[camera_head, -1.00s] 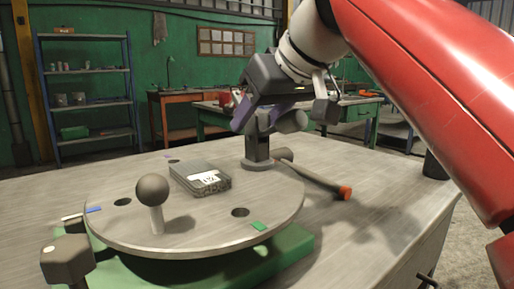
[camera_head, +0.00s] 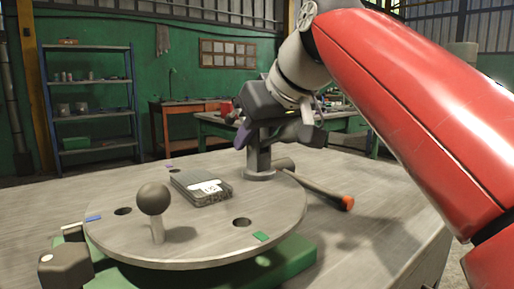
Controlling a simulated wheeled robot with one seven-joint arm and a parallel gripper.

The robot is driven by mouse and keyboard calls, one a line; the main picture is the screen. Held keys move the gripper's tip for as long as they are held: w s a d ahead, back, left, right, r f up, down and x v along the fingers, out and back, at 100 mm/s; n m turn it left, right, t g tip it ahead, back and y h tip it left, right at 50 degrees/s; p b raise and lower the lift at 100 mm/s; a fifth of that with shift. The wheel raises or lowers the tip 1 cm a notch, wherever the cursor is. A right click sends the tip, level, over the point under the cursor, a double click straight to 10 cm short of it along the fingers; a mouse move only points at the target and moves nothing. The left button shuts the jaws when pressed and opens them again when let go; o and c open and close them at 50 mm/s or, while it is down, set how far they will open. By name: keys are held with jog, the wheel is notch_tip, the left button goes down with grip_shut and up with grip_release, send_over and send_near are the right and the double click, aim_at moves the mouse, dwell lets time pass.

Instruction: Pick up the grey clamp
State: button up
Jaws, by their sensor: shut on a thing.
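The grey clamp (camera_head: 262,133) is at the upper end of a short grey post (camera_head: 258,158) at the back right edge of the round plate. It is partly hidden by my gripper (camera_head: 268,130), and where clamp and post meet is hard to tell. My gripper is shut on the clamp, with its dark body above and purplish fingers around it. The post's round foot rests at the plate's rim.
The round metal plate (camera_head: 120,238) carries a ball-topped knob (camera_head: 153,200) and a labelled grey box (camera_head: 190,184). A rod with an orange end (camera_head: 325,195) lies on the bench, right of the post. Shelves stand behind.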

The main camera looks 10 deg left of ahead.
notch_tip(320, 180, up, 10)
jog(key=p, duration=0.6)
